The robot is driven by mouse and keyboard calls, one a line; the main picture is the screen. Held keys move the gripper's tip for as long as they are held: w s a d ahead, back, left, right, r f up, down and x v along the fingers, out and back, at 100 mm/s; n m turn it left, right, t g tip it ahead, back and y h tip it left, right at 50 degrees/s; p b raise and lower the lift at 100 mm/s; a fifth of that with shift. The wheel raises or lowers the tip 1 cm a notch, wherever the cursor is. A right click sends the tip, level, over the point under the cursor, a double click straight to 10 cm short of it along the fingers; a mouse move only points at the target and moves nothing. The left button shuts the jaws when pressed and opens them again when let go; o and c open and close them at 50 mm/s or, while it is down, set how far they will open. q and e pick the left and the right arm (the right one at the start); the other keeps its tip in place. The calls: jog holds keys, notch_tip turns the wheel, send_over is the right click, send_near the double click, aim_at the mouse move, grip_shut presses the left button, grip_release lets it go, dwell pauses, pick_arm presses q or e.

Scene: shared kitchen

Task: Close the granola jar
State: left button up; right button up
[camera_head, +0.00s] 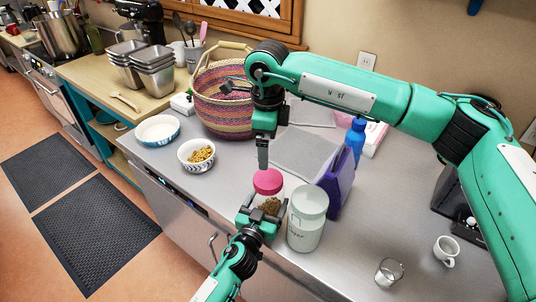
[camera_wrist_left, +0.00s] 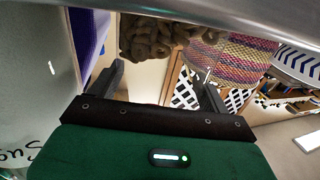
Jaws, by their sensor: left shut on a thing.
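The granola jar (camera_head: 268,206) is clear with brown granola low inside. It stands on the steel counter near its front edge. A pink lid (camera_head: 267,180) is at its mouth; I cannot tell whether it is fully seated. My left gripper (camera_head: 262,215) is shut around the lower jar from the front. In the left wrist view the granola (camera_wrist_left: 152,40) shows between the gripper fingers (camera_wrist_left: 160,88); the lid is out of that view. My right gripper (camera_head: 263,160) points straight down with its fingertips at the lid's top. Its fingers are seen edge-on, so their opening is unclear.
A white lettered canister (camera_head: 307,222) stands close to the jar's right, with a purple upright object (camera_head: 340,180) behind it. A bowl of food (camera_head: 197,155) and a woven basket (camera_head: 222,98) are behind left. A glass (camera_head: 389,272) and white mug (camera_head: 446,250) stand right.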

jog(key=shift+r, duration=0.3)
pick_arm(q)
jog(key=o, duration=1.8)
jog(key=shift+o, duration=0.2)
jog(key=shift+s+a+f, duration=0.15)
jog(key=shift+s, duration=0.3)
pick_arm(e)
notch_tip(320, 180, down, 4)
jog(key=b, duration=0.3)
jog(key=shift+r, duration=0.2)
pick_arm(q)
jog(key=v, duration=1.3)
jog(key=shift+b, duration=0.4)
pick_arm(e)
jog(key=shift+f, duration=0.1)
